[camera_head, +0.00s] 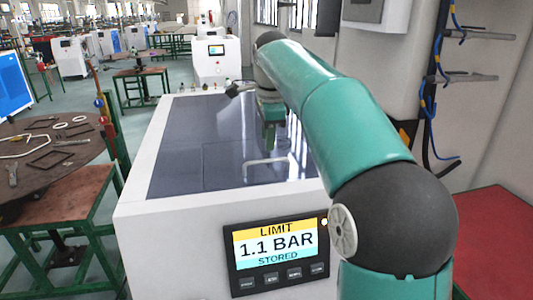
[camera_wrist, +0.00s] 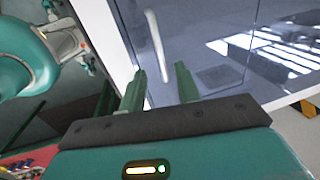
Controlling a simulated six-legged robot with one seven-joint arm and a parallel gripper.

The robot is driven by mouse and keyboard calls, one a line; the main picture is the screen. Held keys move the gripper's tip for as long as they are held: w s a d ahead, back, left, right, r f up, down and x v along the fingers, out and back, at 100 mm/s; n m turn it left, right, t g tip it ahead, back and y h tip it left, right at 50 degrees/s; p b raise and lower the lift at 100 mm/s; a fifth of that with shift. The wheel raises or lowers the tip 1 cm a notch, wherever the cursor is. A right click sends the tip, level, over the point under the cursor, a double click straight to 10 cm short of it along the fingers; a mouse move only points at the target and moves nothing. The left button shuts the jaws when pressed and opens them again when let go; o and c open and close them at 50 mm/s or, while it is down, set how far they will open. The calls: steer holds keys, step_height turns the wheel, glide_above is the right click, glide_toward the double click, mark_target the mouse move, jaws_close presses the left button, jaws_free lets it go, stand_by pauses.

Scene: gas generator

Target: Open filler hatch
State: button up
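The white generator cabinet (camera_head: 180,235) has a dark, glossy top with a flat hatch panel (camera_head: 222,165) in it. A white bar handle (camera_head: 265,162) stands on the panel; it also shows in the wrist view (camera_wrist: 154,35). The hatch looks shut and flush with the top. My gripper (camera_head: 269,140) points down over the top, just behind the handle in the head view. In the wrist view its two green fingers (camera_wrist: 160,68) are apart, with the handle's near end showing between them. I cannot tell whether the fingers reach down around the handle. Nothing is held.
A display (camera_head: 277,249) on the cabinet's front reads LIMIT 1.1 BAR STORED. Small fittings (camera_head: 205,87) line the top's far edge. A round table with tools (camera_head: 45,155) stands left; a wall with blue hoses (camera_head: 428,90) and a red surface (camera_head: 495,240) are right.

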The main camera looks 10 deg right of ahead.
mark_target(267, 162)
steer(key=f, duration=0.3)
steer(key=w+f, duration=0.1)
steer(key=f, duration=0.1)
steer(key=shift+f, duration=0.35)
steer(key=shift+w+f, duration=0.1)
steer(key=shift+f, duration=0.05)
jaws_close()
